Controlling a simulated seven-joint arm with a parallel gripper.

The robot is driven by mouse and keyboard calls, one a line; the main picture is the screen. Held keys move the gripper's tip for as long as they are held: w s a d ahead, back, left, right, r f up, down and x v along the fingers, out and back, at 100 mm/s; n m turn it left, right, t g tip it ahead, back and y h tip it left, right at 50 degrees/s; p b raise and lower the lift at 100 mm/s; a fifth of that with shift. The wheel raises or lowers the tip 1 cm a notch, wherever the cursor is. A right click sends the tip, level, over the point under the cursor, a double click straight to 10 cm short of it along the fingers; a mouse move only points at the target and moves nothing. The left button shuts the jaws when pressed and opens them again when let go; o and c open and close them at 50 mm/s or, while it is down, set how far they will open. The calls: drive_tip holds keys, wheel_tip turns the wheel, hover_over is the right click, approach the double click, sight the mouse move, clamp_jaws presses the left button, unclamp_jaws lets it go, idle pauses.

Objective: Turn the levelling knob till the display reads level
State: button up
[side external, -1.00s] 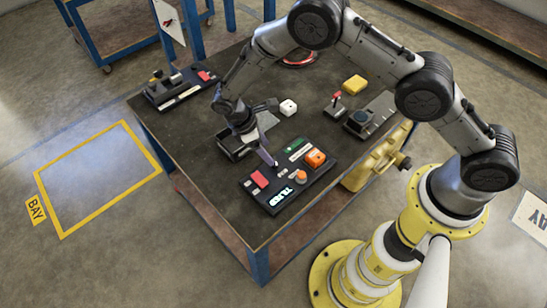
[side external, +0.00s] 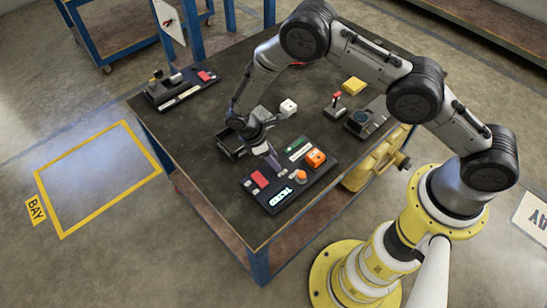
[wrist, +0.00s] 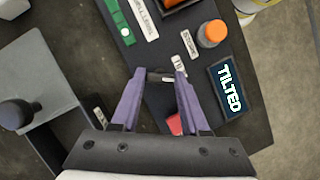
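A dark control panel (side external: 278,208) lies on the table. Its lit display (side external: 284,196) reads "TILTED", clearest in the wrist view (wrist: 230,88). A round orange knob (side external: 300,176) stands on the panel near the display and also shows in the wrist view (wrist: 212,33). My gripper (side external: 275,168) points down at the panel, left of the orange knob. In the wrist view its purple fingers (wrist: 158,68) are apart, with a small pale-and-dark part between or below the tips. I cannot tell whether they touch it. The orange knob is outside the fingers.
The panel also has a red block (side external: 260,179), a green strip (side external: 295,144) and an orange box (side external: 315,158).

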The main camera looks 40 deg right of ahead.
clamp_jaws()
drive_tip(key=m, duration=0.2)
drive_tip(key=m+g+y, duration=0.1)
drive_tip(key=m, duration=0.2)
drive_tip(key=shift+w+m+g+y, duration=0.1)
drive_tip(key=shift+m+g+y, duration=0.2)
drive_tip(key=o, duration=0.7)
unclamp_jaws()
drive_tip(key=shift+d, duration=0.1)
drive_tip(key=v, duration=1.4)
